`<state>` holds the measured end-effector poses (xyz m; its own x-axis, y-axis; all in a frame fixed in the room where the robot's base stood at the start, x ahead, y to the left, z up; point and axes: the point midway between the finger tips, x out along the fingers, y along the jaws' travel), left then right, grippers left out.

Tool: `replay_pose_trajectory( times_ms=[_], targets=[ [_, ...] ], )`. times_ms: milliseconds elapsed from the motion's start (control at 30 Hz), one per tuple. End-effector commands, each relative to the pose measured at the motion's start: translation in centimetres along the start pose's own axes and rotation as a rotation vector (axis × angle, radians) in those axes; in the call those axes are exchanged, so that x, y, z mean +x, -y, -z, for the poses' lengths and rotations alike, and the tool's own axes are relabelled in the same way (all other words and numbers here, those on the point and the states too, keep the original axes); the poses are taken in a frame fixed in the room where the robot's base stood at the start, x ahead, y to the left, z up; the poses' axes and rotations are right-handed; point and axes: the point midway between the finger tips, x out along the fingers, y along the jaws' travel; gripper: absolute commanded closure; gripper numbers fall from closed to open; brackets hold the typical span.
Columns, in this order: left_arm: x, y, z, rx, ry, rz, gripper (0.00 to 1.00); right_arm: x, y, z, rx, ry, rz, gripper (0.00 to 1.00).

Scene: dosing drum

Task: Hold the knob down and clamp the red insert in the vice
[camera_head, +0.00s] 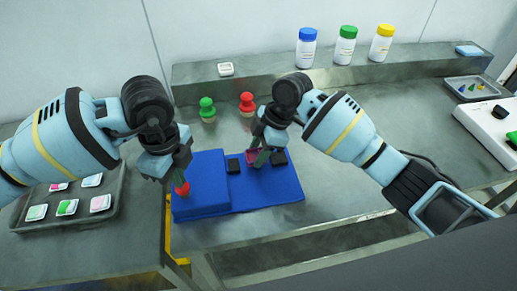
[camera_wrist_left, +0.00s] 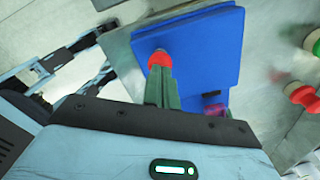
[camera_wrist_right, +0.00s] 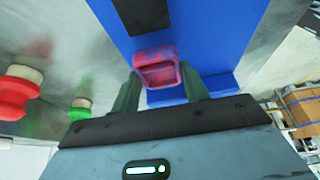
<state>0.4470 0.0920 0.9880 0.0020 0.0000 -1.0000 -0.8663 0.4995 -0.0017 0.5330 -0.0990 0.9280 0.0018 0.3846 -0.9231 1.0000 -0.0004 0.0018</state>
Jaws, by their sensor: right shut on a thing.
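The blue vice (camera_head: 205,178) lies on the bench, with a raised block at its left and two black jaws (camera_head: 233,165) on its lower part. The red knob (camera_head: 183,189) is at the raised block's front; it also shows in the left wrist view (camera_wrist_left: 159,59). My left gripper (camera_head: 181,176) has its fingers together, tips at the knob; whether it is pressed down cannot be told. My right gripper (camera_head: 261,158) is shut on the pinkish-red insert (camera_wrist_right: 156,72), between the black jaws. Its fingers partly hide the insert in the head view.
Green (camera_head: 207,107) and red (camera_head: 247,102) knobbed pieces stand behind the vice. Several capped bottles (camera_head: 346,48) stand on the rear ledge. A tray (camera_head: 75,222) of small labelled pieces is at left. The bench right of the vice is clear.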

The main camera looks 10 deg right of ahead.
Motion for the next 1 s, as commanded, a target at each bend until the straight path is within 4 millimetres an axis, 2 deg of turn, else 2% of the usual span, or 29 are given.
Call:
replay_pose_trajectory(
  times_ms=[500,1000],
  targets=[
    [0.3,-0.1,0.0,0.0,-0.001,-0.007,1.0,1.7,0.1,-0.7,0.002,0.0,0.003,0.77],
    [0.3,-0.1,0.0,0.001,-0.001,-0.007,1.0,1.8,0.1,-0.7,0.001,0.0,0.002,0.77]
  ],
)
